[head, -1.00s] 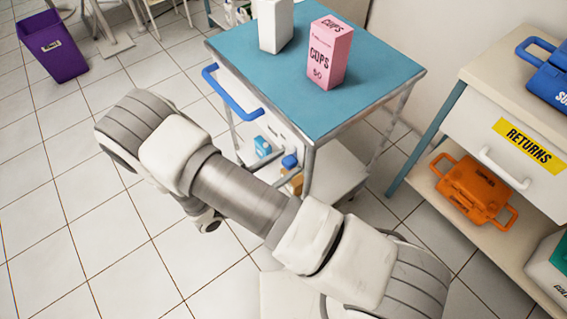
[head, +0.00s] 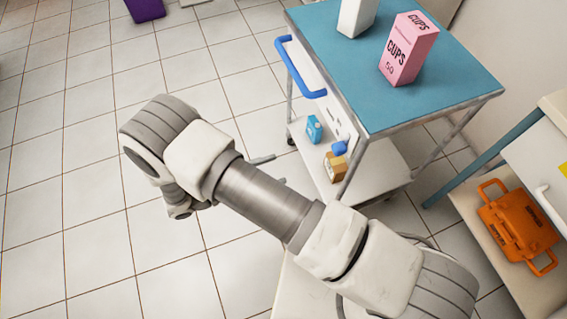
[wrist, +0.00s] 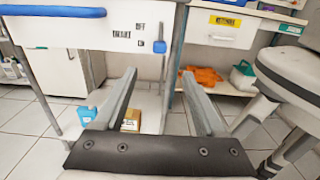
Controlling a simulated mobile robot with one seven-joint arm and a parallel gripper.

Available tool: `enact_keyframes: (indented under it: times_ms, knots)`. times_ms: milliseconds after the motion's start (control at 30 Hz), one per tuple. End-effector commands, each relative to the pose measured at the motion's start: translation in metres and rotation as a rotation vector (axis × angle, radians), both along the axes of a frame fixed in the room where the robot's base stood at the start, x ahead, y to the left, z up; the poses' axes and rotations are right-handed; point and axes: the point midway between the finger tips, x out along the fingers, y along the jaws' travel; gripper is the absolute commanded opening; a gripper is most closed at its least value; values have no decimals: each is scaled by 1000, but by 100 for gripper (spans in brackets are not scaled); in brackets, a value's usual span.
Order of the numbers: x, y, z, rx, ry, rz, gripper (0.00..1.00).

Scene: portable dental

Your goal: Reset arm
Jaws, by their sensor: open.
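My gripper (wrist: 163,95) shows in the wrist view with its two grey fingers spread apart and nothing between them. It faces the front of a blue-topped cart (head: 440,90) with a white drawer (wrist: 100,32) and a blue handle (wrist: 52,11). In the head view my arm reaches out over the floor at the left of the cart, and the gripper's fingers are mostly hidden behind my arm.
A pink cups box (head: 408,50) and a white box (head: 356,18) stand on the cart top. A small blue bottle (head: 314,129) and a brown box (head: 335,166) sit on its lower shelf. An orange case (head: 518,228) lies on the right-hand unit's shelf.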

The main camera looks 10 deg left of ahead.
Motion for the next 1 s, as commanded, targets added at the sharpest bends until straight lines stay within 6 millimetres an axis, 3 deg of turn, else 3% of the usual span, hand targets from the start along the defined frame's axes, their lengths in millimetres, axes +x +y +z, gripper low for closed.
enact_keyframes:
  times_ms: [667,767,1000]
  knots:
    - [1,1,3,11,0,-10,72]
    - [8,-2,14,51,0,-52,72]
    - [33,-27,67,255,-10,-260,72]
